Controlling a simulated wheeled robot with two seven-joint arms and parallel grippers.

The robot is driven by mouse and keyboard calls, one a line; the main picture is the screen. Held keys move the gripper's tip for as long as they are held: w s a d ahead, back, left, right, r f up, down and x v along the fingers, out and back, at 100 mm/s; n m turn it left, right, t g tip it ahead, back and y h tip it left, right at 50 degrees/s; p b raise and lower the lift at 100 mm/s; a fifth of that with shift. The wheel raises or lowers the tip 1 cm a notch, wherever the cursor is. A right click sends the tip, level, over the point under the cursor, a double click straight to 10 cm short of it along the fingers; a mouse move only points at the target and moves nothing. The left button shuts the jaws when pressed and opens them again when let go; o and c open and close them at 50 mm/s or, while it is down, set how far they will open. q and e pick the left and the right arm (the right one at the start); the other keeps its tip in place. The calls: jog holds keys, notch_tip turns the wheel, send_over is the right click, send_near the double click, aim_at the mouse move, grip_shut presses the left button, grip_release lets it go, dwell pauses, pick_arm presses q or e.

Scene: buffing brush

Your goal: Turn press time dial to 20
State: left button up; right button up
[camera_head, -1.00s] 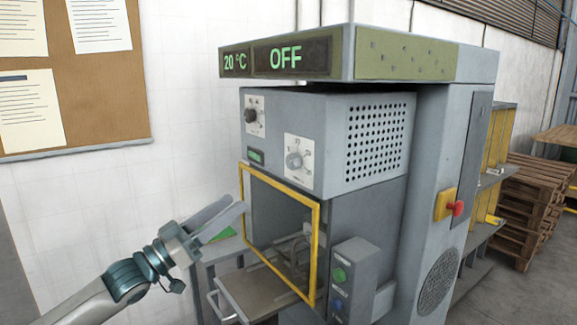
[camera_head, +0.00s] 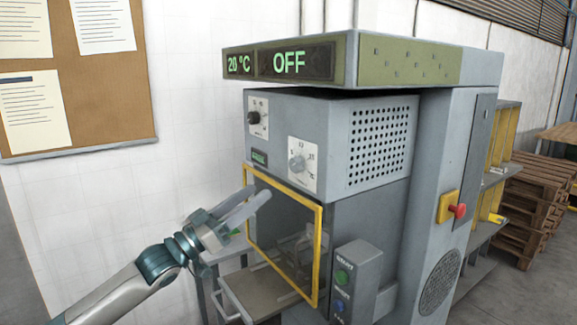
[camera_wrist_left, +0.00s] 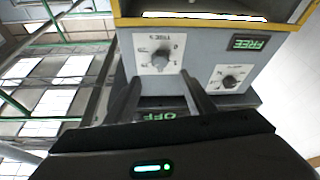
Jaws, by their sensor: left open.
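The press time dial (camera_head: 297,164) is a light grey knob on a white plate on the machine's front. It also shows in the left wrist view (camera_wrist_left: 160,59), upside down, with "TIME" lettering and numbers around it. Its exact setting is too small to read. My left gripper (camera_head: 257,197) is in front of the machine, below and left of the dial. In the left wrist view its fingers (camera_wrist_left: 160,82) are apart, with the dial framed between and beyond their tips. They hold nothing and appear clear of the knob. My right gripper is not in view.
A second, black dial (camera_head: 255,117) sits up and left of the time dial. A yellow-framed window (camera_head: 319,255) lies below the dials. An overhead display (camera_head: 290,63) reads 20 °C and OFF. A button box (camera_head: 356,282) stands at right.

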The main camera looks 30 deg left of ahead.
aim_at(293, 166)
pick_arm(q)
jog(key=p+x, duration=0.4)
jog(key=x, duration=0.5)
jog(key=shift+w+r, duration=0.3)
jog(key=shift+p+x, duration=0.65)
jog(key=shift+x, duration=0.35)
jog(key=shift+d+f, duration=0.1)
jog(key=shift+f, duration=0.05)
jog(key=c, duration=1.1)
